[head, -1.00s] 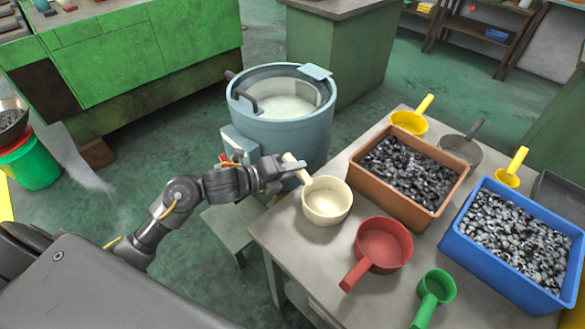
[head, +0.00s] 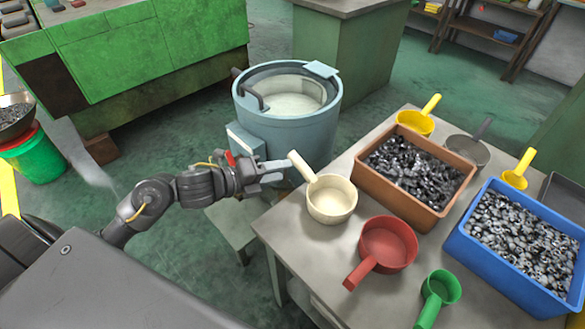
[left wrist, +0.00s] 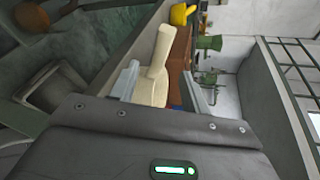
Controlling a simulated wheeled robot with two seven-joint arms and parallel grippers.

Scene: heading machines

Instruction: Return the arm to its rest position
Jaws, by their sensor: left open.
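My left gripper (head: 278,172) is open and empty in the head view, at the left edge of the table. Its fingertips are just left of the handle of the cream scoop (head: 331,203), with a small gap between them. The scoop stands upright on the table, its handle pointing up and left toward the gripper. In the left wrist view the cream handle (left wrist: 154,68) shows ahead, between the two spread fingers (left wrist: 162,88). My left arm reaches in from the left. My right gripper is not in view.
A grey table (head: 300,245) holds red (head: 388,245), green (head: 440,288) and other scoops, a brown bin (head: 405,205) and a blue bin (head: 500,262) of metal parts. A blue-grey round machine (head: 285,135) stands behind my gripper. Open floor lies left of the table.

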